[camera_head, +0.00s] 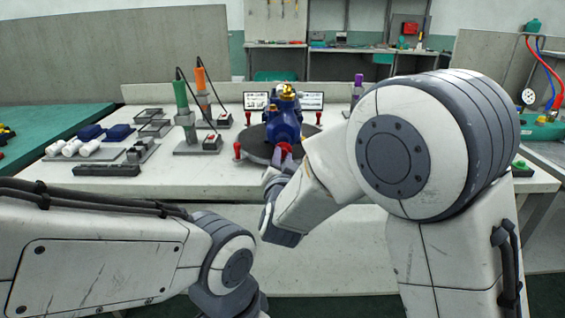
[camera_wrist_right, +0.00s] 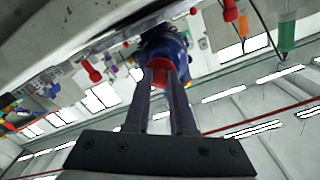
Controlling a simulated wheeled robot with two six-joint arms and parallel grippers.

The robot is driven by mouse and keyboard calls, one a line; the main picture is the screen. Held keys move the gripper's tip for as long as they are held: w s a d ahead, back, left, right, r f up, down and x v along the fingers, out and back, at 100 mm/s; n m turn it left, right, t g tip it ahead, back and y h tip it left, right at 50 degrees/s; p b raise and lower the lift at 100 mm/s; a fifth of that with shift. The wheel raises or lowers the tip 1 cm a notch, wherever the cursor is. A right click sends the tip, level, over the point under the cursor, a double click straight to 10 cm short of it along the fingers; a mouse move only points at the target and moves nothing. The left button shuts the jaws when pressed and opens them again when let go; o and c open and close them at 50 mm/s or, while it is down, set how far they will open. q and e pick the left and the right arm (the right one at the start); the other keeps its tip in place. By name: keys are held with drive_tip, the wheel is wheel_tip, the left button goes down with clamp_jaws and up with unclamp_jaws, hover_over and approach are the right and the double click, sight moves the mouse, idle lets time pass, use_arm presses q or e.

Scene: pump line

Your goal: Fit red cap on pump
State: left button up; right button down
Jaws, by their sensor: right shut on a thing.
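The blue pump (camera_head: 284,122) with a brass fitting on top stands on a round dark plate (camera_head: 257,150) on the white bench. My right gripper (camera_head: 283,156) is in front of the pump, partly hidden by its own arm. It is shut on the red cap (camera_head: 286,146). In the right wrist view the red cap (camera_wrist_right: 159,71) sits between the two fingertips (camera_wrist_right: 160,82), right in front of the blue pump (camera_wrist_right: 163,43). I cannot tell whether the cap touches the pump. My left arm shows at lower left, but its gripper is out of view.
Several red knobs (camera_head: 237,150) stand around the plate. Green (camera_head: 181,97) and orange (camera_head: 201,79) screwdriver-like tools stand in holders to the left. Trays with white and blue parts (camera_head: 89,132) lie farther left. A purple-topped bottle (camera_head: 358,82) stands behind right.

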drive_tip(key=shift+w, duration=1.4)
drive_tip(key=shift+w, duration=0.75)
idle(0.4)
drive_tip(key=c, duration=0.7)
unclamp_jaws()
drive_tip(key=shift+s+b, duration=0.45)
drive_tip(key=shift+s, duration=2.55)
drive_tip(key=shift+s, duration=0.3)
drive_tip(key=s, duration=0.7)
drive_tip(key=shift+b, duration=0.3)
